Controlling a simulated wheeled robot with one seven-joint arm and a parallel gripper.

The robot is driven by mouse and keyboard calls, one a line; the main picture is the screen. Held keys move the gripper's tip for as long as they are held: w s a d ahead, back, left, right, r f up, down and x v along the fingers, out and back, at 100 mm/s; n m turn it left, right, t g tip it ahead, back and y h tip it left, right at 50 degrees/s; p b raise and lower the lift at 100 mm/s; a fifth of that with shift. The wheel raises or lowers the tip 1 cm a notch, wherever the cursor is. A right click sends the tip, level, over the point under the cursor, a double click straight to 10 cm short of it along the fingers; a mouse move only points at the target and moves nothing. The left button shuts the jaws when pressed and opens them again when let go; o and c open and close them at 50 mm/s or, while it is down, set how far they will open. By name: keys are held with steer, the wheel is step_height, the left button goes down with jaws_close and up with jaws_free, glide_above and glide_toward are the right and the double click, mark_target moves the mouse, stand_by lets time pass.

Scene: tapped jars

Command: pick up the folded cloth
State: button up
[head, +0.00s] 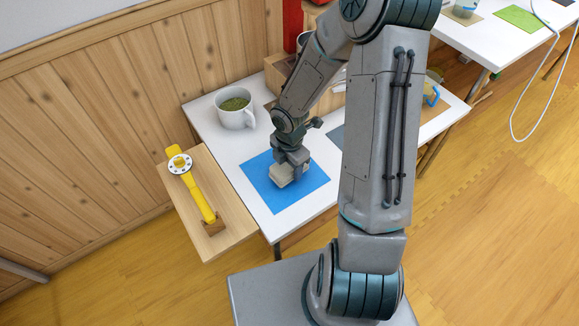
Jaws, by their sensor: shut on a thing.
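The folded cloth (281,179) is a small beige block-like bundle at the blue mat (310,190) on the white table. My gripper (287,168) points down over it and is shut on it. The gripper and wrist hide the cloth's upper and far parts. I cannot tell whether the cloth touches the mat or is slightly above it.
A white mug (236,119) with green contents stands behind left of the mat. A wooden side board (240,215) holds a yellow tool (196,187). A wooden box (275,76) stands at the back. My arm hides the table's middle right.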

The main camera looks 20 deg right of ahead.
steer(key=r, duration=0.1)
steer(key=r+p, duration=0.1)
steer(key=r, duration=0.1)
steer(key=shift+w+d+r, duration=0.2)
steer(key=shift+w+d, duration=0.05)
steer(key=w+d+r+p, duration=0.3)
steer(key=w+d+r, duration=0.3)
steer(key=w+d, duration=0.1)
steer(key=shift+w+d, duration=0.15)
steer(key=shift+d, duration=0.45)
steer(key=o, duration=0.3)
steer(key=shift+c, duration=0.7)
